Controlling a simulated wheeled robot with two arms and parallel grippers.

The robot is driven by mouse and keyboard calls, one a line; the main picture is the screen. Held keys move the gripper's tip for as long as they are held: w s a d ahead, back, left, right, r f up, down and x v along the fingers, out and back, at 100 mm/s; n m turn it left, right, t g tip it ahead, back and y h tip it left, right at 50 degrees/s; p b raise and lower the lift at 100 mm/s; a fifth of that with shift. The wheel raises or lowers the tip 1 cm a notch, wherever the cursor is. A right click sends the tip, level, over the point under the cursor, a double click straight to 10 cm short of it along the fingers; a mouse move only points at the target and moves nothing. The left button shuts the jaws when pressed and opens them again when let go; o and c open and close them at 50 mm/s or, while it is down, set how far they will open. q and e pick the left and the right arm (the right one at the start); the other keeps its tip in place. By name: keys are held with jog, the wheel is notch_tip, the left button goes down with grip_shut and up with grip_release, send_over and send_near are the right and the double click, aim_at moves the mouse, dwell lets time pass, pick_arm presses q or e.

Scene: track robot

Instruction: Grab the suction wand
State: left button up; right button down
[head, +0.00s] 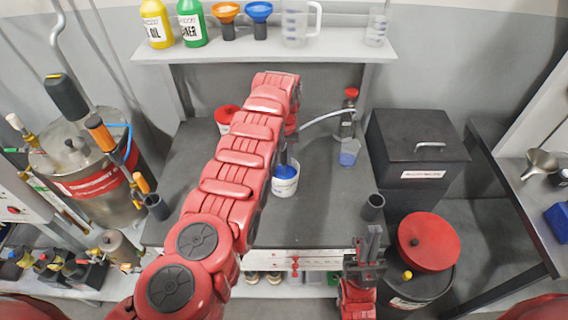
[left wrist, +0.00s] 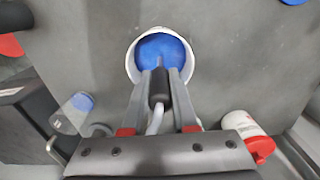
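The suction wand shows in the left wrist view as a dark handle (left wrist: 158,86) with a pale hose at its near end. Its far end points into a white bucket (head: 285,188) of blue liquid, also in the left wrist view (left wrist: 133,62). My left gripper (left wrist: 160,76) reaches down over the bucket with a finger on each side of the handle. I cannot tell whether the fingers press on it. In the head view my left arm partly hides wand and gripper. My right gripper (head: 368,242) is low, at the bench's front edge, away from the wand; its finger gap is unclear.
A red-lidded white tub (head: 226,117) is behind my arm. A dark cup (head: 373,207) stands at the bench's front right.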

pick_arm(q)
grip_shut()
jog(key=shift+r, duration=0.1)
